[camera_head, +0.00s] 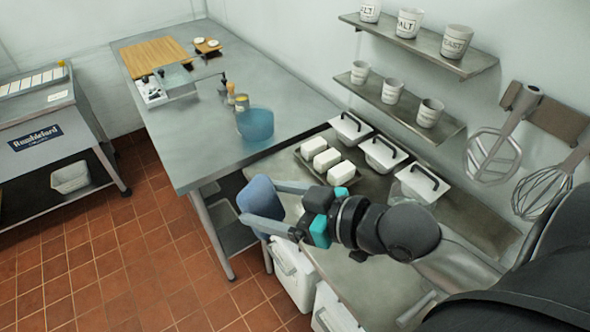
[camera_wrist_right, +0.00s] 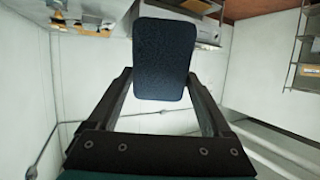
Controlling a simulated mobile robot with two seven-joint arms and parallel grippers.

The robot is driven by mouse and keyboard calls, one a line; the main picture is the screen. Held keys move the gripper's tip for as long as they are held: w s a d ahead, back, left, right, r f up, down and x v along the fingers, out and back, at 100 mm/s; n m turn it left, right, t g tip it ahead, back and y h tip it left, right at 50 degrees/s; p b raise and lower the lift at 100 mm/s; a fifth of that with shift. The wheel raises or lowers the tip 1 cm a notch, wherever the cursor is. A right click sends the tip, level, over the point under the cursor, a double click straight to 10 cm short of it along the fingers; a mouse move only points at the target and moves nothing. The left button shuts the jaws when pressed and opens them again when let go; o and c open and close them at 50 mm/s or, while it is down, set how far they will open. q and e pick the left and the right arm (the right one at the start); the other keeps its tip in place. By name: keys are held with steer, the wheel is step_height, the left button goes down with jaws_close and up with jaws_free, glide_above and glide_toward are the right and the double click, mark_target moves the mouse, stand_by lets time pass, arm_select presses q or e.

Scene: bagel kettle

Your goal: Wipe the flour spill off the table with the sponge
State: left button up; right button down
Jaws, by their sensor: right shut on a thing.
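My right gripper (camera_head: 262,205) reaches in from the right in the head view and is shut on a blue sponge (camera_head: 262,190). The sponge is held upright between the two fingers, near the front corner of the nearer steel counter. In the right wrist view the dark blue sponge (camera_wrist_right: 161,58) sits between the fingertips, with walls behind it. The long steel table (camera_head: 210,140) lies beyond, apart from the sponge. I cannot make out the flour spill on its surface. My left gripper is not in view.
A blue translucent bowl (camera_head: 255,125) stands at the table's near right end. A wooden board (camera_head: 152,55) lies at the far end. White lidded containers (camera_head: 383,152) and a tray of white blocks line the nearer counter. Shelves with cups and hanging whisks are on the right wall.

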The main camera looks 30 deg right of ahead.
steer(key=shift+s+a+n+g+y, duration=0.1)
steer(key=shift+s+n+g+y, duration=0.15)
steer(key=shift+n+g+y, duration=0.45)
